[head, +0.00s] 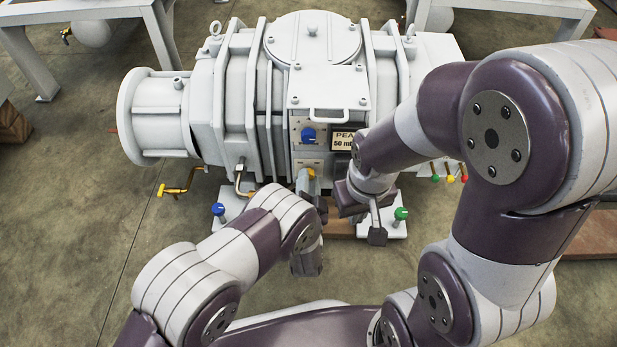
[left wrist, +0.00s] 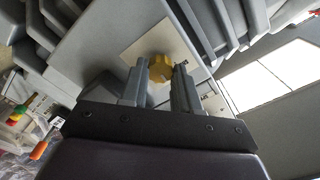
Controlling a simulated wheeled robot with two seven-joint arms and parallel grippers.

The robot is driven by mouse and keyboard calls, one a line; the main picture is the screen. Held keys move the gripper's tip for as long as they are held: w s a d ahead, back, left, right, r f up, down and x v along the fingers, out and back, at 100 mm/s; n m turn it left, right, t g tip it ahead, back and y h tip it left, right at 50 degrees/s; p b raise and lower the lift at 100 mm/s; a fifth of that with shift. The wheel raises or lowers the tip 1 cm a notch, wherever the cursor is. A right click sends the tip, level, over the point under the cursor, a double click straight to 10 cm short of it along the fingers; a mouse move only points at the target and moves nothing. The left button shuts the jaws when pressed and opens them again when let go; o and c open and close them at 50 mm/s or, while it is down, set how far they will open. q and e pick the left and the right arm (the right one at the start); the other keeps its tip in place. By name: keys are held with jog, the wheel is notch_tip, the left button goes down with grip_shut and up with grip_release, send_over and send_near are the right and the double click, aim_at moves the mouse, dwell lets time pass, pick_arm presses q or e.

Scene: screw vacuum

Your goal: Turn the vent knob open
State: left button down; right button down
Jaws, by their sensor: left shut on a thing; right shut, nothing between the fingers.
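A yellow knob (head: 312,173) sits on a plate on the front of the white vacuum pump (head: 325,82). My left gripper (head: 305,184) reaches it from below and is shut on it. In the left wrist view the yellow knob (left wrist: 161,68) shows between the two fingertips, against its pale plate (left wrist: 152,41). Its lower part is hidden by the fingers. My right gripper (head: 377,236) is shut and empty, hanging to the right of the knob, in front of the pump. No label naming the vent knob is readable.
A blue knob (head: 308,135) sits above the yellow one, beside a partly covered sign (head: 345,138). A yellow-handled valve (head: 173,190) projects at left. A blue-topped fitting (head: 218,210) and a green-topped fitting (head: 401,214) stand low on either side. Open floor lies at left.

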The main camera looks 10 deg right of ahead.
pick_arm(q)
jog(key=shift+m+p, duration=0.9)
jog(key=shift+m, duration=2.1)
jog(key=shift+f+m, duration=0.1)
jog(key=shift+m, duration=0.2)
jog(key=c, duration=0.8)
grip_release()
